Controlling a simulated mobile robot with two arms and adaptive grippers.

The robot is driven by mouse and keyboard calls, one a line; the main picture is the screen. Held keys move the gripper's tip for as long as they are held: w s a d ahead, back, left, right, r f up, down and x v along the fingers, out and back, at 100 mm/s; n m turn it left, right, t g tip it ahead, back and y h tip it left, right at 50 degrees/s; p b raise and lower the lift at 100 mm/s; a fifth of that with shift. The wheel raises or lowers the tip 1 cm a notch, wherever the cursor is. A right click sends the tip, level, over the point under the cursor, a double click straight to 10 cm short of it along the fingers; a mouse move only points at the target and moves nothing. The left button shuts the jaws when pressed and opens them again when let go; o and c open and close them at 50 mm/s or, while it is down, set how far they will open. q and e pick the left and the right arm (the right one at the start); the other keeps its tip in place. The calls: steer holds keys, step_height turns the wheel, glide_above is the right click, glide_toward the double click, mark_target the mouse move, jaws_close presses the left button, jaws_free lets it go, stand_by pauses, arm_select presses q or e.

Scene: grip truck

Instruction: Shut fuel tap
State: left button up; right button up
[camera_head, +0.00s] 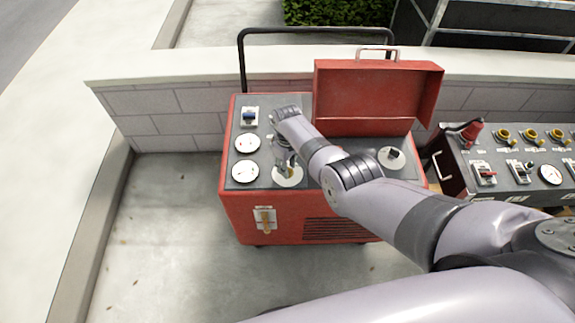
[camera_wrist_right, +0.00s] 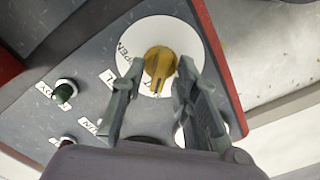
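The fuel tap is a yellow knob (camera_wrist_right: 160,64) on a round white plate (camera_wrist_right: 196,42) with the word OPEN at its edge. In the right wrist view my right gripper (camera_wrist_right: 160,90) is open, with one finger on each side of the knob's lower end. I cannot tell whether the fingers touch it. In the head view my right gripper (camera_head: 286,165) points down over the white plate (camera_head: 289,178) on top of the red machine (camera_head: 270,205), and the knob is mostly hidden behind it. My left gripper is not in view.
The machine's red lid (camera_head: 375,95) stands open behind the panel. A control box (camera_head: 515,165) with levers stands at the right. Concrete floor left of the machine is clear.

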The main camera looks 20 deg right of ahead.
stand_by(0.3)
step_height(320, 180, up, 12)
stand_by(0.6)
stand_by(0.4)
